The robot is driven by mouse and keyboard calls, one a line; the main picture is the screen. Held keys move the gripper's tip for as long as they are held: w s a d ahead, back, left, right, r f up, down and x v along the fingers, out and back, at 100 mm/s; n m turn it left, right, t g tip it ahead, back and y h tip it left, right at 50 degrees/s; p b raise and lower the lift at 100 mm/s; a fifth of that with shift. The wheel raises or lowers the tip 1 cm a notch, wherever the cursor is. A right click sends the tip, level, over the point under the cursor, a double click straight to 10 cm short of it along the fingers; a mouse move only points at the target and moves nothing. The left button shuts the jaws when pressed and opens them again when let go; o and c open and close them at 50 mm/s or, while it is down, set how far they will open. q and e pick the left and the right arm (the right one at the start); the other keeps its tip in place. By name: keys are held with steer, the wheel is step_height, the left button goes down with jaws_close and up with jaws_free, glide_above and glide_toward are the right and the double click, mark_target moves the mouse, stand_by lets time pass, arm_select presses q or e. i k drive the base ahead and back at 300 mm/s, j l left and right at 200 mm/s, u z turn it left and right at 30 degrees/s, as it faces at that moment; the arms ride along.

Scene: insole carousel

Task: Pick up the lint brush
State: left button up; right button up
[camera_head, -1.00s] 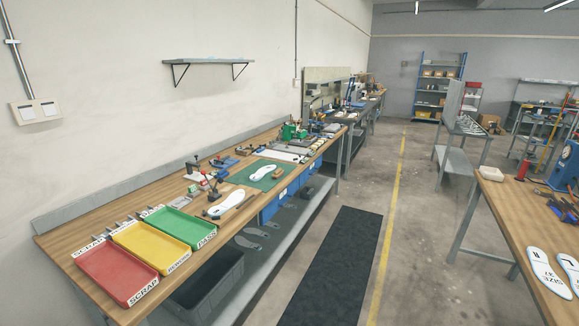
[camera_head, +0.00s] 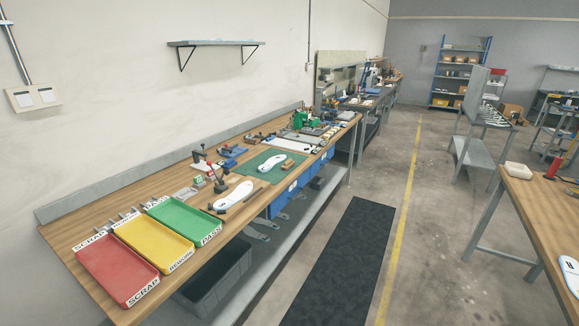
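I cannot make out the lint brush for certain. A small brown block-like object (camera_head: 288,165) lies at the right edge of the green mat (camera_head: 258,176) on the long wooden bench, and it is too small to identify. A white insole (camera_head: 271,163) lies on that mat. Another white insole (camera_head: 233,195) lies nearer, with a dark slim tool (camera_head: 252,193) beside it. Neither of my grippers is in view.
Red (camera_head: 115,268), yellow (camera_head: 153,243) and green (camera_head: 185,222) trays fill the near end of the bench (camera_head: 62,236). A grey bin (camera_head: 215,282) stands below. A dark floor mat (camera_head: 345,260) lies in the clear aisle. Another wooden table (camera_head: 535,215) stands at right.

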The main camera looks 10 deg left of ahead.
mark_target(290, 163)
steer(key=u, duration=0.2)
steer(key=i+l+u, duration=0.25)
steer(key=i, duration=0.2)
steer(key=i+l+u, duration=0.25)
steer(key=i+l, duration=0.15)
steer(key=i+l+u, duration=0.5)
steer(key=i+l, duration=0.15)
steer(key=l, duration=0.3)
steer(key=i+l+u, duration=0.25)
steer(key=l, duration=0.3)
steer(key=i+l+u, duration=0.25)
steer(key=l, duration=0.35)
steer(key=i+l+u, duration=0.25)
steer(key=l, duration=0.4)
steer(key=l+u, duration=0.2)
steer(key=l, duration=0.45)
